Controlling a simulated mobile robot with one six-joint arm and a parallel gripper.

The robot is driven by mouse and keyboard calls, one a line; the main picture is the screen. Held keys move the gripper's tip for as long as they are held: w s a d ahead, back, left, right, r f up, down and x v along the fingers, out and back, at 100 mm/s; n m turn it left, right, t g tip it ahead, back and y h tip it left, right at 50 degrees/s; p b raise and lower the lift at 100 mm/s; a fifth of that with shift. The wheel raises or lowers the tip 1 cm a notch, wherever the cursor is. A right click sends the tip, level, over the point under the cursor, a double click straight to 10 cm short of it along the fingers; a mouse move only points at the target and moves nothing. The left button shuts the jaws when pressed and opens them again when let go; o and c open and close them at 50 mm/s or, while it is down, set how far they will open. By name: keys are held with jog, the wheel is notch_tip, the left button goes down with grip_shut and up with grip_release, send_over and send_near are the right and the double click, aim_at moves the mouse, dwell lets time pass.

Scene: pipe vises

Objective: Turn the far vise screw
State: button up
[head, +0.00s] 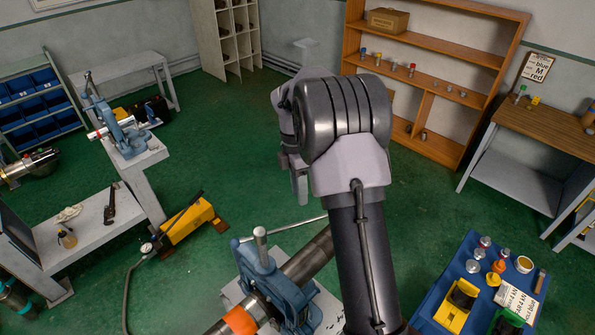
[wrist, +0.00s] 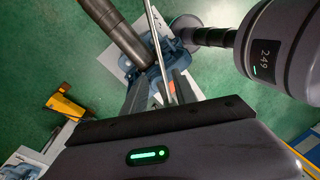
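The far vise (head: 118,132) is blue and stands on a grey stand at the upper left of the head view. Its upright screw (head: 89,84) rises at its left end, and a red-and-white pipe (head: 100,132) lies in it. The near vise (head: 262,275) is also blue, with a grey screw head on top, and holds a dark pipe (head: 310,257) with an orange band.
A yellow tool (head: 188,222) with a hose lies on the floor between the two vises. A grey bench (head: 85,230) stands at the left. A blue table (head: 440,290) with small items is at the lower right. Green floor (head: 240,150) is clear in the middle.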

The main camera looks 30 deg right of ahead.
notch_tip(320, 180, up, 8)
jog(key=w, duration=0.1)
jog(key=shift+w+p, duration=0.3)
jog(key=shift+d, duration=0.1)
